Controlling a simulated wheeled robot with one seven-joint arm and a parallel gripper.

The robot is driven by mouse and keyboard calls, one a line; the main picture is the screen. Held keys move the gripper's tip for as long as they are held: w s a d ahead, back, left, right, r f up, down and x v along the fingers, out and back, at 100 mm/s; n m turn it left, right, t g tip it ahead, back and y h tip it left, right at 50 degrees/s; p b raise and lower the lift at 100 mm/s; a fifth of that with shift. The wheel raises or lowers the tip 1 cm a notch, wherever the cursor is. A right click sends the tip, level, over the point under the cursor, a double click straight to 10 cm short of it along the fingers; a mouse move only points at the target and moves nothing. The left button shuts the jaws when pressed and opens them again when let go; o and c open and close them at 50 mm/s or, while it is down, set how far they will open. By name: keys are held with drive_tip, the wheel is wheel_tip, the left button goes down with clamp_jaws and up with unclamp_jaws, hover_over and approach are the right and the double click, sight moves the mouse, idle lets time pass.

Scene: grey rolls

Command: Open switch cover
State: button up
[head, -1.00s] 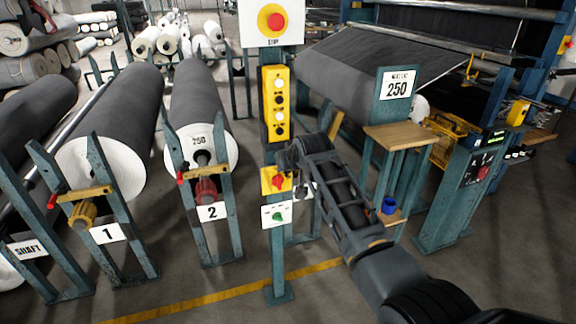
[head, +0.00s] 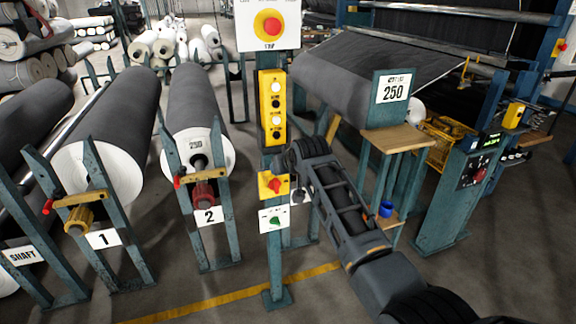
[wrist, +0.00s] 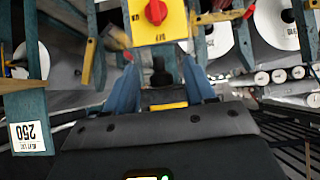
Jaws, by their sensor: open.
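A teal post carries a yellow box with a red rotary switch (head: 273,185), which also shows upside down at the top of the wrist view (wrist: 158,14). A white plate with a green knob (head: 274,220) is below it. A yellow button box (head: 272,108) is above, and a red stop button (head: 269,25) on a white panel tops the post. I cannot pick out a separate switch cover. My gripper (wrist: 160,68) is open close to the post, its blue fingers apart. A dark knob-like part shows between them; I cannot tell what it belongs to. My wrist hides the fingers in the head view.
Large grey rolls (head: 195,100) on teal stands are at left. A wooden shelf (head: 398,138) with a 250 sign and a blue cup (head: 386,208) are right of my arm. A control stand (head: 465,190) is further right. Floor in front of the post is clear.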

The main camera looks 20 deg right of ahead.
drive_tip(key=v, duration=0.7)
drive_tip(key=shift+s+r, duration=0.1)
drive_tip(key=shift+c, duration=0.7)
drive_tip(key=shift+g+y, duration=0.3)
drive_tip(key=shift+g, duration=0.4)
drive_tip(key=r+b, duration=0.1)
drive_tip(key=w+r+b, duration=0.1)
drive_tip(key=r+b, duration=0.1)
drive_tip(key=w+d+r+b, duration=0.1)
drive_tip(key=r+b, duration=0.1)
drive_tip(key=shift+w+d+r, duration=0.1)
drive_tip(key=shift+w+r, duration=0.05)
drive_tip(key=shift+r, duration=0.1)
drive_tip(key=c, duration=0.6)
drive_tip(key=shift+g, duration=0.9)
drive_tip(key=d+r+b, duration=0.1)
drive_tip(key=s+d+r+b, duration=0.1)
drive_tip(key=r, duration=0.1)
drive_tip(key=shift+s+d+r, duration=0.1)
drive_tip(key=shift+s+d, duration=0.1)
drive_tip(key=shift+d, duration=0.2)
clamp_jaws()
drive_tip(key=x, duration=1)
drive_tip(key=shift+d, duration=0.35)
drive_tip(key=shift+s+f, duration=0.25)
drive_tip(key=shift+f, duration=0.9)
drive_tip(key=shift+s+f, duration=0.15)
drive_tip(key=shift+f, duration=0.55)
